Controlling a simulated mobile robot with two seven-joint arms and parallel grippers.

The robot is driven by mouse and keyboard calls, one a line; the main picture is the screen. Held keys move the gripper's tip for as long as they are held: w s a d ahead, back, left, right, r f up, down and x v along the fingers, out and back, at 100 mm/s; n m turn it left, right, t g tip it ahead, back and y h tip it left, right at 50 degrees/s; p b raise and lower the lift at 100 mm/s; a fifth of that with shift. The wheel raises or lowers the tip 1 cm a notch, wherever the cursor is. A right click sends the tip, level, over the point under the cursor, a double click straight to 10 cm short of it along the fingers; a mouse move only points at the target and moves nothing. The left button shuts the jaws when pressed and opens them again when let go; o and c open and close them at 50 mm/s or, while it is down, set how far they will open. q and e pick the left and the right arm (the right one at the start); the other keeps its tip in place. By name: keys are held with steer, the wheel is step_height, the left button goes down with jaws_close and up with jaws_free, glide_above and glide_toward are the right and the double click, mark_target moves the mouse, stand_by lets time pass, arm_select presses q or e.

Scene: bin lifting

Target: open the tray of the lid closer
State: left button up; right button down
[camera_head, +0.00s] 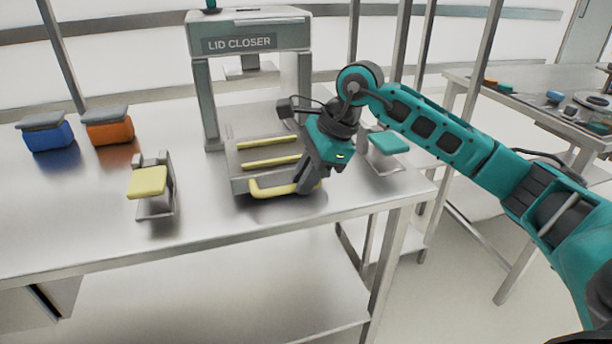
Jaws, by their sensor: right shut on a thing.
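The lid closer (247,34) is a grey frame machine on the metal table, with its name on the top beam. Its tray (238,172) sticks out at the front, with yellow rails on it and a yellow handle (268,190) at its front edge. My right gripper (306,190) points down at the right end of the handle and is shut on it. The gripper and wrist hide that end of the handle and part of the tray's right side. My left gripper is not in view.
A blue bin (48,136) and an orange bin (110,130), both with grey lids, stand at the left. A stand with a yellow pad (147,182) is left of the tray; one with a teal pad (389,142) is right. The table's front (215,229) is clear.

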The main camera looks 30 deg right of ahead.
steer(key=shift+s, duration=0.15)
steer(key=c, duration=1.1)
jaws_free()
steer(key=shift+r, duration=0.1)
steer(key=p+v, duration=0.1)
steer(key=v, duration=1.1)
steer(key=shift+d+r+p, duration=0.15)
steer(key=shift+r+p, duration=0.2)
steer(key=shift+p, duration=0.05)
steer(key=shift+s, duration=0.15)
